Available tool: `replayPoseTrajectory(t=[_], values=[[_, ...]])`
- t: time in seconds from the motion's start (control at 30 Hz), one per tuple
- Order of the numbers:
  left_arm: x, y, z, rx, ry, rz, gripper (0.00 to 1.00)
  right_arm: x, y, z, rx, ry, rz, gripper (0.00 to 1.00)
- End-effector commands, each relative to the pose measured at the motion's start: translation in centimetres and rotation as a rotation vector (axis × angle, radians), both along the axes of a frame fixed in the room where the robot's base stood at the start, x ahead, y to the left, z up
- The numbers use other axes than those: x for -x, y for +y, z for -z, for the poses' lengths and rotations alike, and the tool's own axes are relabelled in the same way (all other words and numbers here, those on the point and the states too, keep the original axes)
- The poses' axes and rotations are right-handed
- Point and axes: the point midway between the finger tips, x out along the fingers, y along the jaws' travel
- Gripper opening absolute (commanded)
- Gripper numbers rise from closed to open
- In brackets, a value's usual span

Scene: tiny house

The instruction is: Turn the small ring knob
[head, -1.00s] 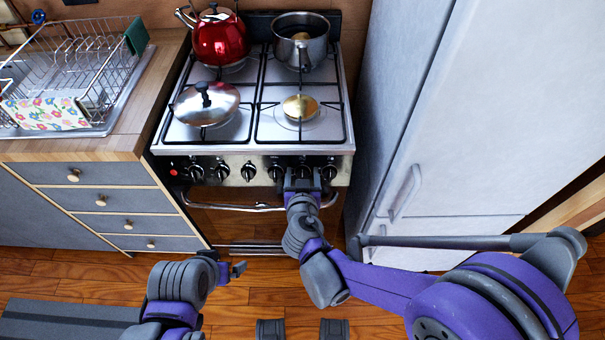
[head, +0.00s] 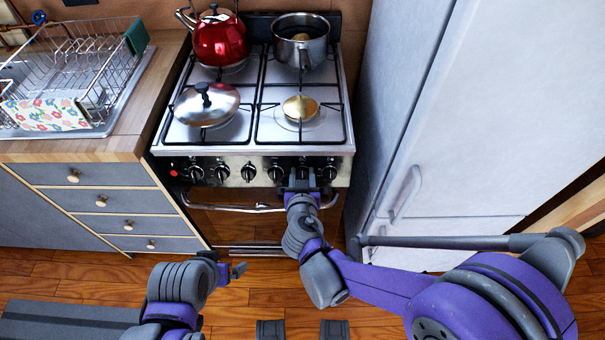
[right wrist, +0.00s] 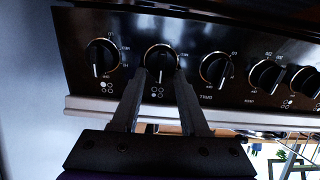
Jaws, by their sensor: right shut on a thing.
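The stove's dark front panel (head: 235,170) carries a row of small black ring knobs. My right gripper (head: 302,178) is at the second knob from the panel's right end. In the right wrist view that knob (right wrist: 160,58), with a ring around it and a pale pointer line, sits between the tips of my right gripper (right wrist: 160,80), which is shut on it. The fingers hide part of its sides. In the head view the gripper mostly covers this knob. My left gripper (head: 237,270) is low above the floor, away from the stove; its jaw gap is unclear.
Neighbouring knobs (right wrist: 102,57) (right wrist: 216,69) stand close on both sides. The oven handle (head: 235,207) runs below the panel. A red kettle (head: 220,40), a pot (head: 300,45) and a lid (head: 206,105) are on the stove. The fridge (head: 470,120) stands right.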

Motion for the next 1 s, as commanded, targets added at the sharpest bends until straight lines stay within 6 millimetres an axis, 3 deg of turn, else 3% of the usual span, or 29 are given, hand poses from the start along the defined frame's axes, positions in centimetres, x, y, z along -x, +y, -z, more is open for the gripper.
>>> replayPoseTrajectory(t=[0.37, 1.0], values=[[0.0, 0.0, 0.2, 0.000, 0.001, 0.000, 1.00, 0.0, 0.4, 0.1, 0.203, 0.001, -0.069, 0.00], [0.0, 0.0, 1.4, 0.000, 0.005, 0.000, 1.00, 0.2, 1.2, 0.7, 0.774, 0.002, -0.258, 0.00]])
